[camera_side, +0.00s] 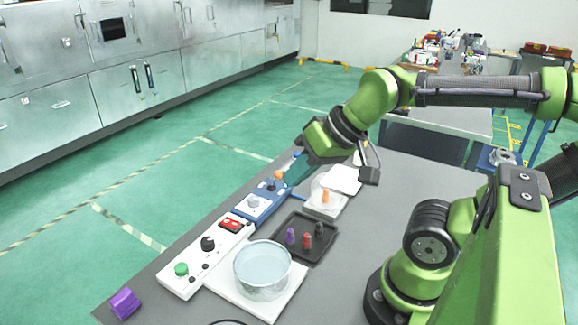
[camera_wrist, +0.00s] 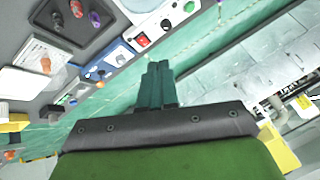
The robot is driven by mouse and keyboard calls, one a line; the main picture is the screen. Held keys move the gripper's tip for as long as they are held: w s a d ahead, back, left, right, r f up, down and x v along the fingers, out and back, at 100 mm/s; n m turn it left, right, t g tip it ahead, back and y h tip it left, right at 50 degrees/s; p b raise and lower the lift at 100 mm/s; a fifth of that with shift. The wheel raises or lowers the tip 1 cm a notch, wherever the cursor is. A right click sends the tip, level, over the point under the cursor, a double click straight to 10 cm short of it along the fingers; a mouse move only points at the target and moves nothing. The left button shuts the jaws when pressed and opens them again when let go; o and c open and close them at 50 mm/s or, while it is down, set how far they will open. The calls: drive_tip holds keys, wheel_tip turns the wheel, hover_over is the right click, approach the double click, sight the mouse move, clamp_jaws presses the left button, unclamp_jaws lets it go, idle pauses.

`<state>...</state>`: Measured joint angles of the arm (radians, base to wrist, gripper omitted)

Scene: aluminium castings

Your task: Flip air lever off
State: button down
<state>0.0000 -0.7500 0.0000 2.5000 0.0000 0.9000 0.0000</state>
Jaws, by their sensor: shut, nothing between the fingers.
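A blue control box (camera_side: 262,203) stands at the table's left edge, with a pale round dial and an orange-topped part (camera_side: 278,174) at its far end. The box also shows in the wrist view (camera_wrist: 112,62). I cannot tell for certain which part is the air lever, or its position. A small blue-topped part (camera_side: 297,155) shows farther back. My gripper (camera_side: 292,178) is over the far end of the box, close to the orange-topped part. Its teal fingers are together and empty in the wrist view (camera_wrist: 158,66). Contact cannot be told.
A white panel (camera_side: 190,274) with a green button, black knob and red switch is nearer the front. A bowl of liquid (camera_side: 262,268) stands on a white plate. A dark tray (camera_side: 296,250) holds several small pegs. A purple block (camera_side: 125,302) lies at the front corner.

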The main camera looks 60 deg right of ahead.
drive_tip(key=w+d+f+n+h, duration=0.2)
drive_tip(key=d+h, duration=0.2)
drive_tip(key=d, duration=0.9)
drive_tip(key=w+d+f+n+h, duration=0.1)
drive_tip(key=w+d+f+h, duration=0.3)
drive_tip(key=d, duration=0.9)
drive_tip(key=s+a+f+n+t+y, duration=0.1)
drive_tip(key=a+f+n+y, duration=0.3)
drive_tip(key=n, duration=0.7)
drive_tip(key=a+y, duration=0.2)
drive_tip(key=a, duration=0.1)
drive_tip(key=shift+s+a+f+y, duration=0.25)
drive_tip(key=shift+s+y, duration=0.1)
drive_tip(key=shift+y, duration=0.05)
